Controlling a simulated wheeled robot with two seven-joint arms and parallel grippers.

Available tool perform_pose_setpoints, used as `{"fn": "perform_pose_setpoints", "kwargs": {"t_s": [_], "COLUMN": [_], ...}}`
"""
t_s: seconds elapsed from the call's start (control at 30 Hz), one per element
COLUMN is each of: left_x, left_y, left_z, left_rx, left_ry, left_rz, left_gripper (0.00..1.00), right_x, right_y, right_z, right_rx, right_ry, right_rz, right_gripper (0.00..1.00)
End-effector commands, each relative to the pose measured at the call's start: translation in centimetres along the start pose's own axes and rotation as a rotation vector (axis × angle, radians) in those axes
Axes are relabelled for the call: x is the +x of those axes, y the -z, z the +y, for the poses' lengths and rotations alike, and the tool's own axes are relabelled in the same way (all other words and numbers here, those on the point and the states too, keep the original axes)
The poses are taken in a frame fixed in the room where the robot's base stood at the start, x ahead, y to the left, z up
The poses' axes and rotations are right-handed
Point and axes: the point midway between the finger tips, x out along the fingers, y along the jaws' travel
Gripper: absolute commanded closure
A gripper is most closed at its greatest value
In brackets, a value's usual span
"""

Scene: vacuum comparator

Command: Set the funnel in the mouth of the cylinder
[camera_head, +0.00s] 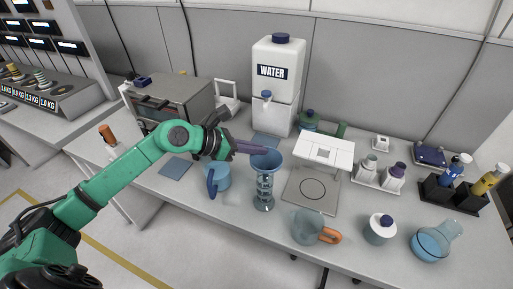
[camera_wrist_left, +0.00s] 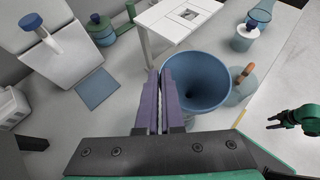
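The blue funnel (camera_head: 267,160) is at the top of the clear ringed cylinder (camera_head: 264,190), wide end up. Its stem end is hard to make out, so I cannot tell how deep it sits. My left gripper (camera_head: 262,149) comes in from the left with purple fingers at the funnel's rim. My right gripper (camera_wrist_left: 271,122) shows only there, small, empty, fingers apart.
A blue jug (camera_head: 217,178) stands left of the cylinder, and a clear jug with an orange handle (camera_head: 307,229) stands to the right front. A white balance (camera_head: 316,190) is close on the right. The water tank (camera_head: 277,70) stands behind.

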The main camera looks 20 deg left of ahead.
Motion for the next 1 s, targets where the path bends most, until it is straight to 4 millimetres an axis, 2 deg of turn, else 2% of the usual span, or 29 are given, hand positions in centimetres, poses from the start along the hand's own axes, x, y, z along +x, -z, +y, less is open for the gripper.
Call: {"fn": "perform_pose_setpoints", "kwargs": {"t_s": [0.53,0.73,0.83,1.0], "left_x": [0.9,0.9,0.9,0.8], "left_y": [1.6,1.5,1.5,1.5], "left_z": [0.0,0.0,0.0,0.0], "left_rx": [0.0,0.0,0.0,0.0], "left_ry": [0.0,0.001,0.001,0.001], "left_rz": [0.0,0.003,0.003,0.001], "left_gripper": [1.0,1.0,0.61,0.61], "right_x": [1.8,1.6,1.6,1.6], "right_y": [-0.2,-0.2,-0.2,-0.1], "right_z": [0.0,0.0,0.0,0.0], "right_rx": [0.0,0.0,0.0,0.0], "right_ry": [-0.001,-0.001,-0.001,-0.001], "right_rz": [0.0,0.0,0.0,0.0], "right_gripper": [0.5,0.5,0.5,0.5]}}
